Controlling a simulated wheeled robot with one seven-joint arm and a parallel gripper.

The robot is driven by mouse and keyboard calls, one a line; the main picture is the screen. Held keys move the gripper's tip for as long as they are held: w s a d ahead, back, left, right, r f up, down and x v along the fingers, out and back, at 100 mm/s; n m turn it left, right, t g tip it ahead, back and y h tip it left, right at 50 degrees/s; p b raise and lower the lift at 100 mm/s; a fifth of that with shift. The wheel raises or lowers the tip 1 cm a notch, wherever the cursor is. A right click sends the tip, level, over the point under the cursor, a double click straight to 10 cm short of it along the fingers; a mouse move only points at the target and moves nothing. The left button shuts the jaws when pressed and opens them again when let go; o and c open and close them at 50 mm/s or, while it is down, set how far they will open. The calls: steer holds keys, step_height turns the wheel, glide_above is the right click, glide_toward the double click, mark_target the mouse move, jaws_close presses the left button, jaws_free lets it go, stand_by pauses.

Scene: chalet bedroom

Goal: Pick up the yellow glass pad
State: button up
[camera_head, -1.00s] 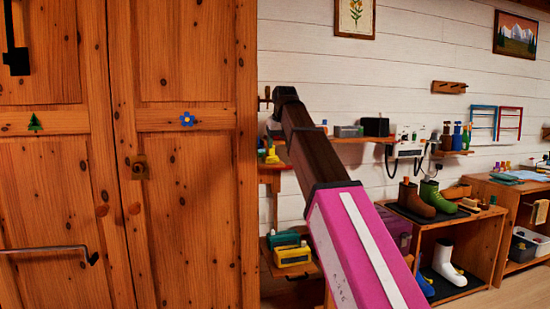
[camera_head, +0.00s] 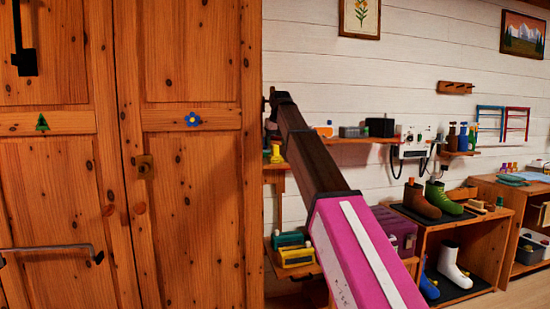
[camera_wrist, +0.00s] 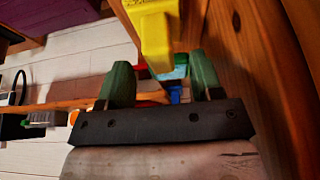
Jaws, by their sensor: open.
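In the wrist view, a blocky yellow thing (camera_wrist: 155,35), which may be the yellow glass pad, is close ahead of my open gripper (camera_wrist: 158,62). It lies between and beyond the two green fingers, which do not grip it. In the head view, a small yellow item (camera_head: 276,154) stands on the upper wall shelf by the wardrobe edge, and a yellow box-like item (camera_head: 297,257) sits on the lower shelf. I cannot tell for certain which is the pad. The far end of my arm hides most of my gripper there.
The wooden wardrobe (camera_head: 190,210) fills the left side, close to my arm. The upper shelf (camera_head: 365,139) holds several small items. A green item (camera_head: 287,239) sits behind the lower yellow one. A boot bench (camera_head: 470,228) stands to the right.

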mark_target(275, 148)
steer(key=x, duration=0.4)
steer(key=shift+f, duration=0.2)
steer(key=c, duration=0.5)
steer(key=shift+c, duration=0.2)
steer(key=shift+r, duration=0.1)
steer(key=shift+w+r, duration=0.1)
steer(key=shift+r, duration=0.05)
steer(key=shift+s, duration=0.2)
steer(key=s+d, duration=0.2)
steer(key=s, duration=0.6)
steer(key=s+d, duration=0.3)
steer(key=s, duration=0.6)
